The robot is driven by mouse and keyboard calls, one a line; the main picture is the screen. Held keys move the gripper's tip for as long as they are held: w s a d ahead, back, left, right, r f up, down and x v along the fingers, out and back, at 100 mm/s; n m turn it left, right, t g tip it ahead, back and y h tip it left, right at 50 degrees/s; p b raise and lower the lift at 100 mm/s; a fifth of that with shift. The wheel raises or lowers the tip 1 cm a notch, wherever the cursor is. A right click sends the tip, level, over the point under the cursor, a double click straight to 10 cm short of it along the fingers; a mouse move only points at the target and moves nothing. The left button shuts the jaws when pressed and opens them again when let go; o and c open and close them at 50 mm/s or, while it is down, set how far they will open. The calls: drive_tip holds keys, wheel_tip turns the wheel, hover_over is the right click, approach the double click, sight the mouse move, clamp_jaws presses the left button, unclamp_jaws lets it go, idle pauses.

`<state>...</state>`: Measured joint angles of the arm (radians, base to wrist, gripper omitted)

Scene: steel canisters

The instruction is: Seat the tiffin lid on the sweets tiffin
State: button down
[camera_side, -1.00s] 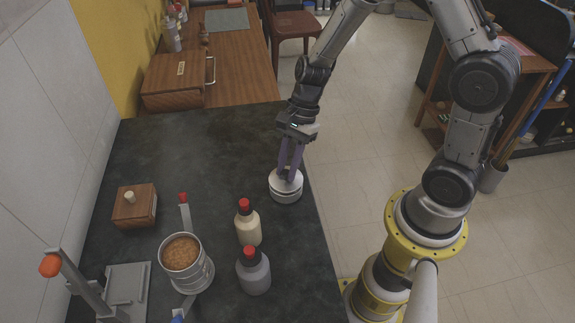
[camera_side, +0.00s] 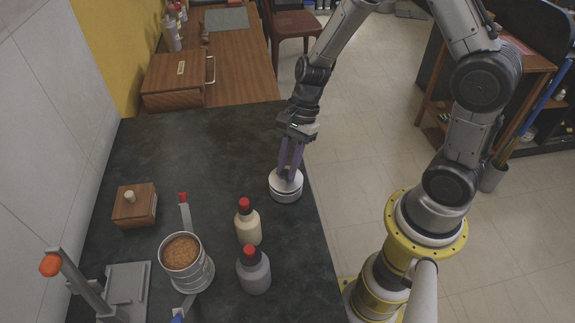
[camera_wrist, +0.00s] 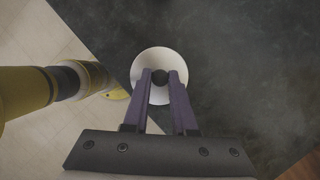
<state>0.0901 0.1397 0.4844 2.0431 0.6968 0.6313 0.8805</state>
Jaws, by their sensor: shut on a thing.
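The tiffin lid (camera_side: 286,187) is a round, pale steel disc with a dark knob at its centre. It rests near the right edge of the dark counter, and in the wrist view the lid (camera_wrist: 148,88) lies below my fingers. My gripper (camera_side: 289,175) points down with its purple fingers shut on the lid's knob; the wrist view shows my gripper (camera_wrist: 160,77) with a fingertip on each side of the knob. The sweets tiffin (camera_side: 190,268) is an open steel canister filled with brown contents, at the front left of the lid, with metal clips at its sides.
Two red-capped bottles, one cream (camera_side: 248,226) and one grey (camera_side: 254,274), stand between the lid and the tiffin. A wooden box (camera_side: 135,207) and a grey stand with an orange knob (camera_side: 50,265) are at left. The back of the counter (camera_side: 200,140) is clear.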

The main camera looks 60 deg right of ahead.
drive_tip(key=shift+f, duration=0.5)
idle(0.3)
drive_tip(key=shift+c, duration=1.6)
unclamp_jaws()
drive_tip(key=shift+r, duration=3.05)
